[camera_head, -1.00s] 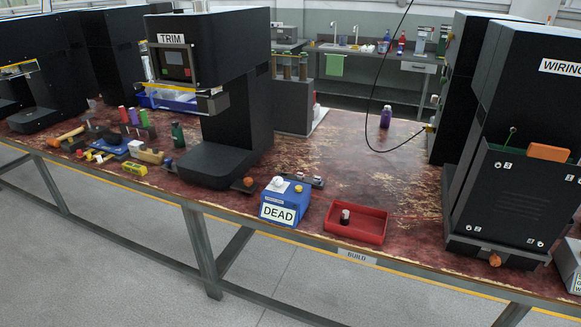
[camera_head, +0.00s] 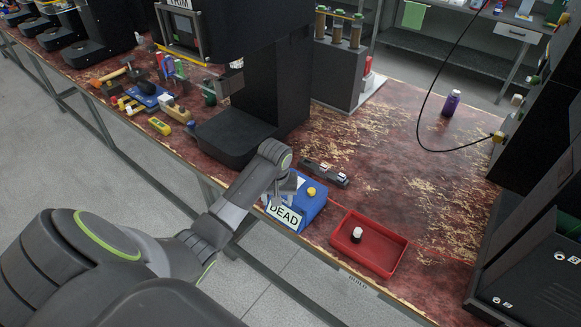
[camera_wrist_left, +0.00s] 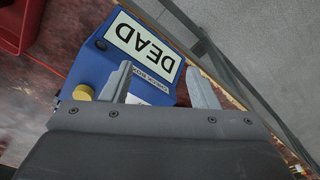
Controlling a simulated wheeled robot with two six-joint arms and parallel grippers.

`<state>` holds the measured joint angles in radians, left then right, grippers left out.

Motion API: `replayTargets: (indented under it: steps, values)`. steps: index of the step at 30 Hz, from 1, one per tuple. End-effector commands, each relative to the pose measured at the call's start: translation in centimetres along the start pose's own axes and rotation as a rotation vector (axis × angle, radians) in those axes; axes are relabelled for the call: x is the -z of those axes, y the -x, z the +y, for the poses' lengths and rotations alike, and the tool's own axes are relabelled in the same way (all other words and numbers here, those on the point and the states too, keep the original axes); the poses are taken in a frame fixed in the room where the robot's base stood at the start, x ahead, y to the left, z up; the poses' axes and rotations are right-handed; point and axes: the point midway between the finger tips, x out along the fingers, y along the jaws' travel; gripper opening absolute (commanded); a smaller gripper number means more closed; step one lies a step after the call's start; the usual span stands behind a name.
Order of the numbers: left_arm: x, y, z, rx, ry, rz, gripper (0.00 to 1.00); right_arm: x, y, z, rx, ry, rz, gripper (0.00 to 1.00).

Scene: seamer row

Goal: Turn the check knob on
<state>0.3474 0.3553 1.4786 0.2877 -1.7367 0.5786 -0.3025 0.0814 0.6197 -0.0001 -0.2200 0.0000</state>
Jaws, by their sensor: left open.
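The blue box (camera_head: 313,207) with a white plate reading DEAD (camera_head: 285,214) stands at the table's front edge. A yellow knob (camera_head: 311,191) is on its top; it also shows in the wrist view (camera_wrist_left: 83,92). The white knob seen on the box earlier is hidden now, behind my gripper. My left gripper (camera_head: 281,193) is over the box's left part. In the wrist view its two fingers (camera_wrist_left: 160,80) are apart, with the blue box below them and nothing visibly held. I cannot tell whether they touch the box. My right gripper is not in view.
A red tray (camera_head: 398,255) with a black and white piece (camera_head: 356,235) stands right of the box. A small grey metal part (camera_head: 325,173) lies behind it. The black TRIM machine (camera_head: 225,135) stands to the left. The table behind the tray is mostly clear.

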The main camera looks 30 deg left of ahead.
Motion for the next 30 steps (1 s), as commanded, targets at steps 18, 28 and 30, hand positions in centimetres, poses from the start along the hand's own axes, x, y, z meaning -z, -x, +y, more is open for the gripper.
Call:
replayTargets:
  steps: [18,28,30]
  values:
    - [11.9,16.5,3.3,0.007,0.359,-0.109,0.54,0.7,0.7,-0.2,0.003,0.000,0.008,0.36]
    - [11.4,12.5,3.4,0.009,0.367,-0.117,0.54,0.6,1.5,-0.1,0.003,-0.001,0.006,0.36]
    - [11.2,10.9,3.3,0.011,0.365,-0.117,0.54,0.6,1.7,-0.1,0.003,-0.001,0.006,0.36]
